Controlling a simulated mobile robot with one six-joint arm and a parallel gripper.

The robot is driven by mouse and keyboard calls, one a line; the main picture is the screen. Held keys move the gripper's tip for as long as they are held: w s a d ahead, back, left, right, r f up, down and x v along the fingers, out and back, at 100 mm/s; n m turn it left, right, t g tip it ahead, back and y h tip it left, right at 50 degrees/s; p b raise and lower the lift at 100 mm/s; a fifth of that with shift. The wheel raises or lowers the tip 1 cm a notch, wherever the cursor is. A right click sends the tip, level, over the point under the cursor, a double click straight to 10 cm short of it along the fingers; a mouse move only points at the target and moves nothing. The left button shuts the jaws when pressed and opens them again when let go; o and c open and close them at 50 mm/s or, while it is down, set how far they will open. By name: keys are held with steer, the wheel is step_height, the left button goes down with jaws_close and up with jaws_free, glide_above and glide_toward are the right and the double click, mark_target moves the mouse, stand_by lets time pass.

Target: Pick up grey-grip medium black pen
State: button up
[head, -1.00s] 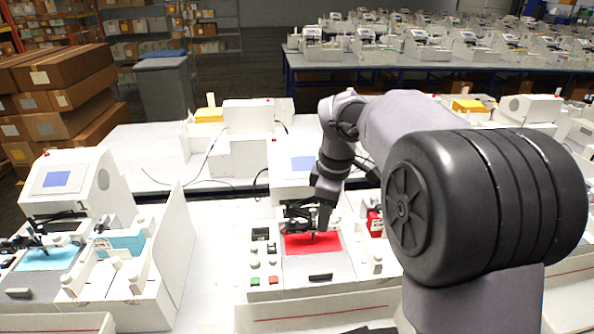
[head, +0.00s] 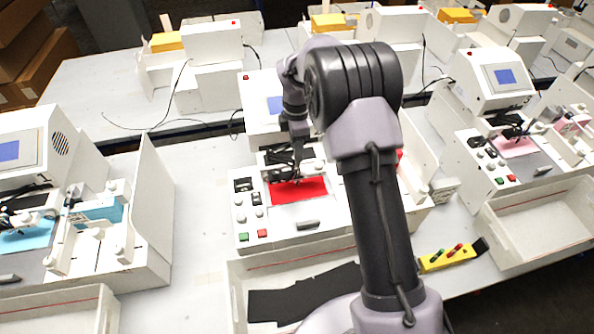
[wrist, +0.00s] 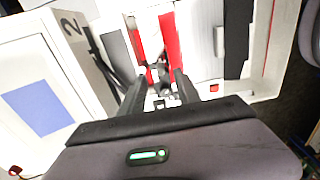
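The middle plotter (head: 330,208) has a red sheet (head: 299,190) on its bed, with a black pen carriage (head: 280,161) behind it. My gripper (head: 303,163) is over that plotter, close to the carriage and the sheet's back edge. In the wrist view, the two dark fingers of my gripper (wrist: 161,88) stand apart, and the red sheet (wrist: 169,35) shows beyond them. A small dark part shows just past the gap, too blurred to name. I cannot make out the grey-grip medium black pen for certain in either view.
A white tray with black pieces (head: 300,301) sits in front of the plotter. A yellow holder with coloured items (head: 447,255) lies to the right. Other plotters stand left (head: 95,215) and right (head: 510,150). The plotter's screen housing (wrist: 45,95) rises close beside my gripper in the wrist view.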

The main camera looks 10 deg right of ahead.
glide_above(297, 173)
steer(key=f, duration=0.3)
steer(key=w+f, duration=0.1)
steer(key=f, duration=0.1)
steer(key=shift+d+f, duration=0.15)
steer(key=shift+f, duration=0.05)
steer(key=shift+s+r, duration=0.1)
steer(key=shift+s, duration=0.1)
steer(key=shift+c, duration=0.9)
jaws_close()
